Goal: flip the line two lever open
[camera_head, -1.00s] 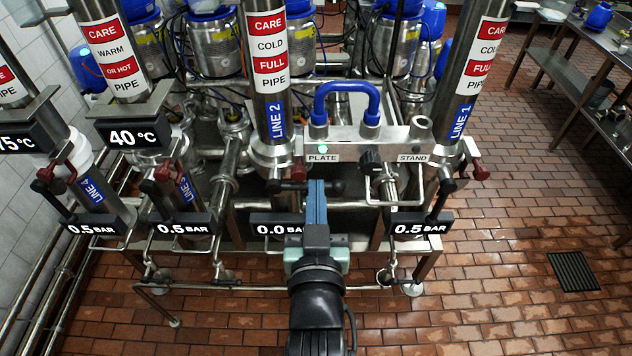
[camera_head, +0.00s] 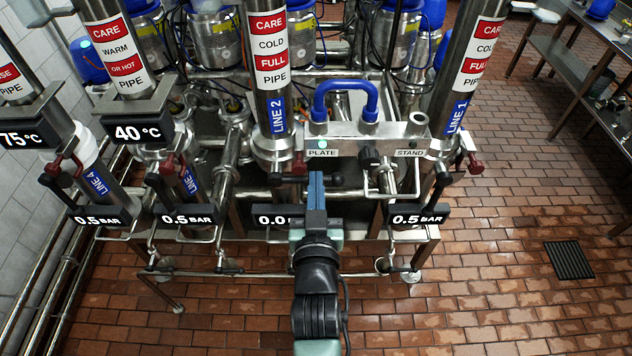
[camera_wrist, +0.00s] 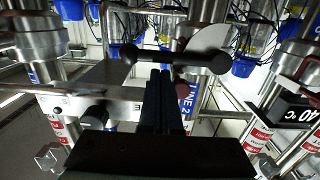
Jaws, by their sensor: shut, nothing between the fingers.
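The line two lever is a black bar with rounded ends, lying across in front of the LINE 2 pipe (camera_head: 268,70). Its left end (camera_head: 275,180) shows in the head view; my gripper (camera_head: 316,176) hides its middle. In the wrist view the lever (camera_wrist: 188,60) lies level just beyond the fingertips of my gripper (camera_wrist: 160,75). My gripper is shut and empty, its blue-grey fingers close to the bar; I cannot tell whether they touch it. A red part (camera_head: 299,164) sits by the lever.
A steel panel (camera_head: 345,143) marked PLATE and STAND, with a lit green light and blue hose (camera_head: 345,86), stands right of the pipe. The LINE 1 pipe (camera_head: 470,70) and its 0.5 BAR display (camera_head: 418,218) are farther right. Brick floor (camera_head: 500,290) is free in front.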

